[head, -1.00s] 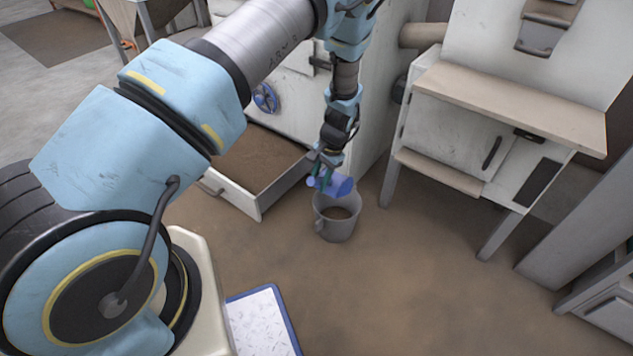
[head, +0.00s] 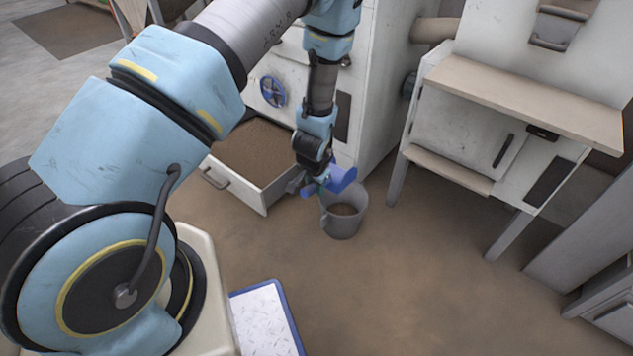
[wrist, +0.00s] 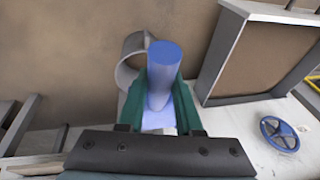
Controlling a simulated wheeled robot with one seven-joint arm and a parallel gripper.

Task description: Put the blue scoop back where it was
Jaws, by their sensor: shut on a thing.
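From these views I cannot tell whether scoop and bucket touch. The scoop's inside is hidden.
An open drawer (head: 228,186) full of brown material sticks out of the white machine (head: 372,125) left of the bucket. A blue handwheel (head: 273,92) is above it. A white cabinet (head: 455,133) stands right. A clipboard (head: 263,322) lies near my base.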

